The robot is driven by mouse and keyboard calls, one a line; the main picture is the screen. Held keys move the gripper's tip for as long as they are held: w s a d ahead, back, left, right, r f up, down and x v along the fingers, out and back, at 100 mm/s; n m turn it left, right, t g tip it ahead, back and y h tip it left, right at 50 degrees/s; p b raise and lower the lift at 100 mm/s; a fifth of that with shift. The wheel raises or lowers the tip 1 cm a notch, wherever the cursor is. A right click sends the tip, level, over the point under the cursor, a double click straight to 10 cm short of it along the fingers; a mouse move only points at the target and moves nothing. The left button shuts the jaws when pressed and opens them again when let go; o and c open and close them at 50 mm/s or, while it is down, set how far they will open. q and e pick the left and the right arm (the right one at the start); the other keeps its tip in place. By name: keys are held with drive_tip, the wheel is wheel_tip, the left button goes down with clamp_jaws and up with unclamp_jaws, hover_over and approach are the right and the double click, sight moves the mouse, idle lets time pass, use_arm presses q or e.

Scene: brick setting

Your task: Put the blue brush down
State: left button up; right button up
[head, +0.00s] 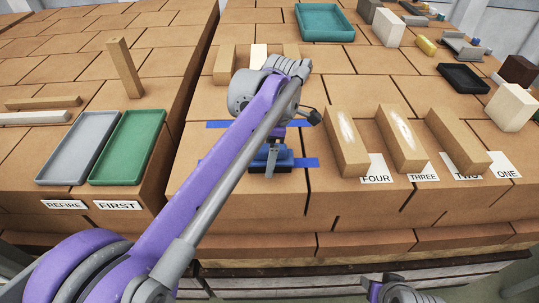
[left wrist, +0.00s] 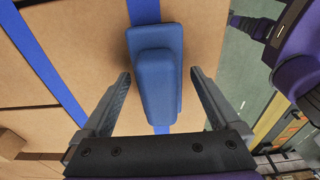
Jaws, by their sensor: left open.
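The blue brush (head: 285,158) rests on the brick top, across the nearer strip of blue tape (head: 309,162); my left arm partly hides it in the head view. In the left wrist view the blue brush (left wrist: 157,65) lies between the two fingers of my left gripper (left wrist: 160,76), with a gap on both sides. The left gripper is open and low around the brush.
Three tan bricks (head: 346,142) stand right of the brush by number labels. A grey tray (head: 78,148) and a green tray (head: 128,148) lie left across a gap. A teal tray (head: 324,22) and a black tray (head: 463,78) are farther back. The front edge is close to the brush.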

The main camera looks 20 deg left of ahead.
use_arm(q)
drive_tip(key=r, duration=0.4)
drive_tip(key=d+r+p, duration=0.1)
drive_tip(key=r, duration=0.6)
drive_tip(key=shift+w+d+r, duration=0.2)
drive_tip(key=shift+w+r, duration=0.05)
drive_tip(key=shift+r, duration=0.1)
use_arm(e)
drive_tip(key=shift+w+r, duration=0.25)
drive_tip(key=shift+r, duration=0.3)
drive_tip(key=shift+w+r, duration=0.25)
drive_tip(key=shift+r, duration=0.3)
